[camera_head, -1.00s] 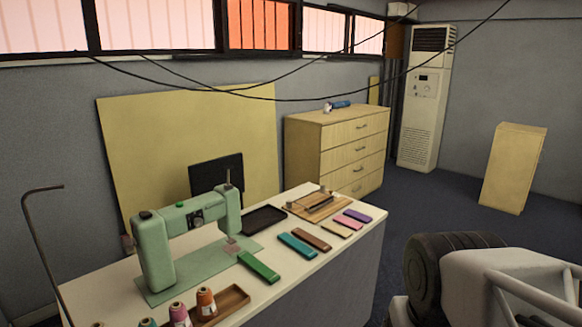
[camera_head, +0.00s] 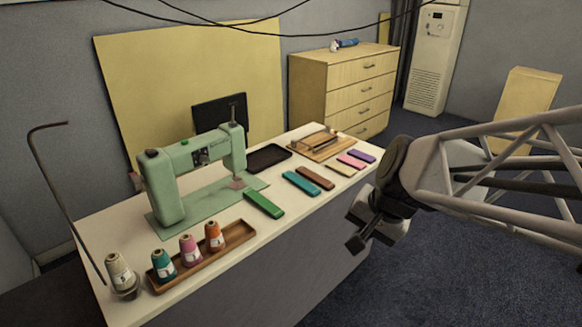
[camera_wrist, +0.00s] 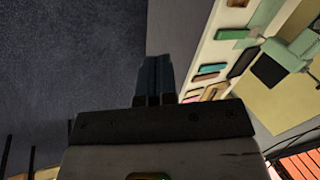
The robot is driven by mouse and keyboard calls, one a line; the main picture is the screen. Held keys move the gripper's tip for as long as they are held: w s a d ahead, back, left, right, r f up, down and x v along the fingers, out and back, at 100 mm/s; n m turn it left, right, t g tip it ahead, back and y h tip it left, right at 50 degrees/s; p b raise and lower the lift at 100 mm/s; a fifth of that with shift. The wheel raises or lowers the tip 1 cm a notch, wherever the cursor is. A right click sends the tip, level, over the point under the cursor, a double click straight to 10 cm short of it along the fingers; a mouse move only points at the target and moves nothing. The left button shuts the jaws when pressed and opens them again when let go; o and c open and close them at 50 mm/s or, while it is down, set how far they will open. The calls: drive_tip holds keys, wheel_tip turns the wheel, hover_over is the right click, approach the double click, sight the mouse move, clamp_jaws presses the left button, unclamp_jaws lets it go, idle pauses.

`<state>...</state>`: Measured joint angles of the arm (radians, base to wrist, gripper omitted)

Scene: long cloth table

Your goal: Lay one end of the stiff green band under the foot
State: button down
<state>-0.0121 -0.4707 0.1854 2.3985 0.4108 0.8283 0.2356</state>
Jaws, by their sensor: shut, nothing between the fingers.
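The green band (camera_head: 264,204) lies flat on the white table, in front of the pale green sewing machine (camera_head: 165,190). The foot (camera_head: 237,182) is under the right end of the machine's arm, above its bed plate. The band's far end is near the bed's edge and apart from the foot. My gripper (camera_head: 356,243) is in the air off the table's right front edge, shut and empty. In the wrist view its dark fingers (camera_wrist: 153,80) are together, and the green band (camera_wrist: 233,34) shows on the table.
Teal (camera_head: 301,183), brown (camera_head: 316,178), beige (camera_head: 341,169), pink (camera_head: 352,162) and purple (camera_head: 362,155) bands lie along the table. A wooden tray (camera_head: 235,232) with thread cones stands front left. A black tray (camera_head: 268,157) lies behind. A bent rod (camera_head: 62,200) rises at left.

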sight(282, 215)
drive_tip(key=w+a+f+m+t+y, duration=0.1)
drive_tip(key=w+a+f+m, duration=0.1)
drive_tip(key=w+f+m, duration=0.5)
drive_tip(key=w+a+f+m+t+y, duration=0.1)
drive_tip(key=w+a+f+m, duration=0.2)
drive_tip(key=w+f+m, duration=0.4)
drive_tip(key=w+a+f+m+t, duration=0.1)
drive_tip(key=w+f+m, duration=0.6)
drive_tip(key=w, duration=0.9)
drive_tip(key=shift+w+a+f+m+t+y, duration=0.2)
drive_tip(key=shift+a+m+t+y, duration=0.15)
drive_tip(key=shift+a, duration=0.4)
drive_tip(key=x, duration=1)
drive_tip(key=shift+w+a, duration=0.65)
drive_tip(key=shift+w+a+r, duration=0.1)
drive_tip(key=shift+w+a, duration=0.7)
